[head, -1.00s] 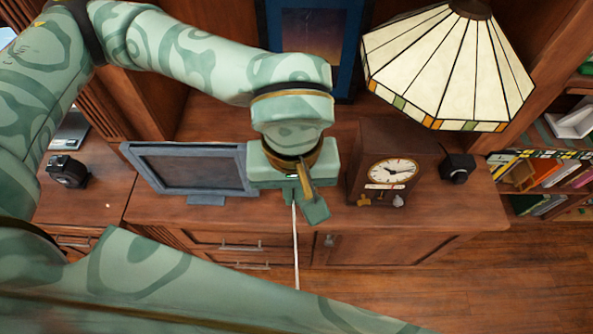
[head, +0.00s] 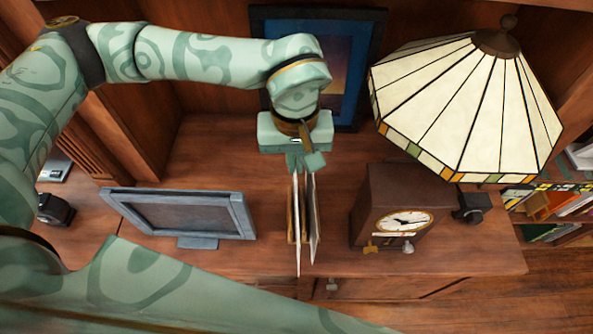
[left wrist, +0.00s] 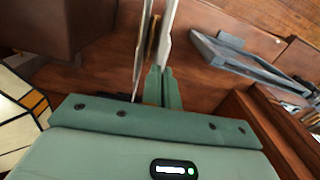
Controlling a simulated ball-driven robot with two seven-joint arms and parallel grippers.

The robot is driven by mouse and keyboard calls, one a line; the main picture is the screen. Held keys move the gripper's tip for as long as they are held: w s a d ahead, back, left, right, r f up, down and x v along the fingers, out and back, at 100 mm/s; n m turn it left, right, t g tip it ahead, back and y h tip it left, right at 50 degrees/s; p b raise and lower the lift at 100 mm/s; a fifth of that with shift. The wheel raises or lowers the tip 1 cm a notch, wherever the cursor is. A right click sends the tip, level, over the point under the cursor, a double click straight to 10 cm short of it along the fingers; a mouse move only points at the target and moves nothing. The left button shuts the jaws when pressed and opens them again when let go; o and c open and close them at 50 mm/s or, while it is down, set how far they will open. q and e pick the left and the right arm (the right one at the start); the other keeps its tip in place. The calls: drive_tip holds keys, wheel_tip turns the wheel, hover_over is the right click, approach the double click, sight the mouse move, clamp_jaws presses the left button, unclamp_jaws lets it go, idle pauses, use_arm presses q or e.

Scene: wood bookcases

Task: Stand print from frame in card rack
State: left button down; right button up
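My left gripper (head: 303,162) is shut on the top of a thin white print (head: 297,235), seen nearly edge-on and hanging upright. The print is at the wooden card rack (head: 291,222), beside another thin card (head: 314,222) standing there. I cannot tell whether the print's lower edge rests in a slot. In the left wrist view the fingers (left wrist: 162,88) grip the print (left wrist: 168,32), with the card (left wrist: 140,50) beside it. The blue-grey frame (head: 248,216) stands to the left with a dark, empty-looking opening. My right gripper is out of view.
A wooden clock (head: 390,212) stands right of the rack, below a stained-glass lamp (head: 470,105). A dark picture (head: 375,50) leans at the back. The cabinet top (head: 215,150) is clear behind the frame. Small dark objects stand at both sides.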

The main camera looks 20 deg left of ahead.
use_arm(q)
drive_tip(key=w+a+f+b, duration=0.1)
drive_tip(key=w+f+b, duration=0.3)
drive_tip(key=f+b, duration=0.3)
wheel_tip(320, 180, down, 2)
drive_tip(key=shift+w+a+f, duration=0.15)
drive_tip(key=shift+w+f, duration=0.05)
drive_tip(key=shift+w, duration=0.2)
drive_tip(key=c, duration=1.7)
unclamp_jaws()
wheel_tip(320, 180, up, 12)
drive_tip(key=p, duration=0.1)
drive_tip(key=shift+r, duration=0.2)
